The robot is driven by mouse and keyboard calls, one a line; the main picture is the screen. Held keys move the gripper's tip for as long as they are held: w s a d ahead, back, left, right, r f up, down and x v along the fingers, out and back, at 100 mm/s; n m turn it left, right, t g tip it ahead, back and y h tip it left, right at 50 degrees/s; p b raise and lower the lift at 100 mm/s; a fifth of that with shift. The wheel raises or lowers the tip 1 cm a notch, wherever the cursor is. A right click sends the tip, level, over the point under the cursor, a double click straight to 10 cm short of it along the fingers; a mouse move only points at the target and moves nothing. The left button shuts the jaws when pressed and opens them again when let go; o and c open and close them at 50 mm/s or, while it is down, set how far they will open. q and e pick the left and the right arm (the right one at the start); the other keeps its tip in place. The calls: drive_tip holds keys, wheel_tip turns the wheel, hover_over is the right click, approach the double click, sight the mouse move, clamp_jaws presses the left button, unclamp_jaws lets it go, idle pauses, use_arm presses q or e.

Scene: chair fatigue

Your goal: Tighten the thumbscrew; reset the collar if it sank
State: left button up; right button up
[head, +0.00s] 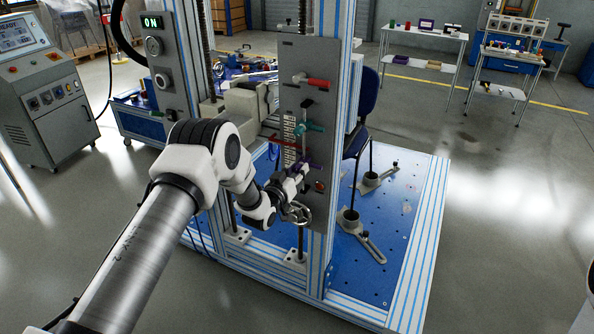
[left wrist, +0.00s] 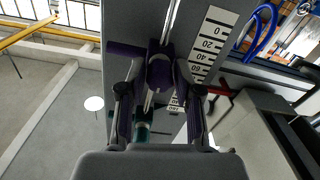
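A grey upright panel (head: 308,56) carries a printed scale (head: 289,140), a red handle (head: 313,81), a teal handle (head: 309,127) and a purple part (head: 304,162) below them. In the left wrist view the purple part (left wrist: 160,72) sits on a bright rod, beside the scale (left wrist: 209,45). A teal part (left wrist: 143,130) shows further along the rod. My left gripper (head: 300,190) is at the lower panel. In its wrist view its fingers (left wrist: 158,95) stand apart on either side of the purple part; contact is unclear. No thumbscrew can be told apart clearly.
The panel is mounted on an aluminium post of a blue-based rig (head: 390,275). A dark blue chair (head: 365,105) stands behind it. A red knob (head: 319,187) is close to my left gripper. A control box (head: 166,60) reads ON. Open floor lies at the right.

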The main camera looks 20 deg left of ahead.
use_arm(q)
clamp_jaws()
drive_tip(key=shift+m, duration=0.4)
drive_tip(key=m+b, duration=0.1)
drive_tip(key=m, duration=0.1)
drive_tip(key=shift+m, duration=0.3)
drive_tip(key=m+b, duration=0.1)
drive_tip(key=m, duration=0.2)
drive_tip(key=shift+m+b, duration=0.3)
drive_tip(key=m+b, duration=0.1)
drive_tip(key=m, duration=0.3)
drive_tip(key=shift+d+m, duration=0.1)
drive_tip(key=shift+m, duration=0.2)
drive_tip(key=m+b, duration=0.1)
drive_tip(key=m, duration=1.1)
drive_tip(key=shift+f, duration=0.1)
drive_tip(key=shift+m, duration=0.3)
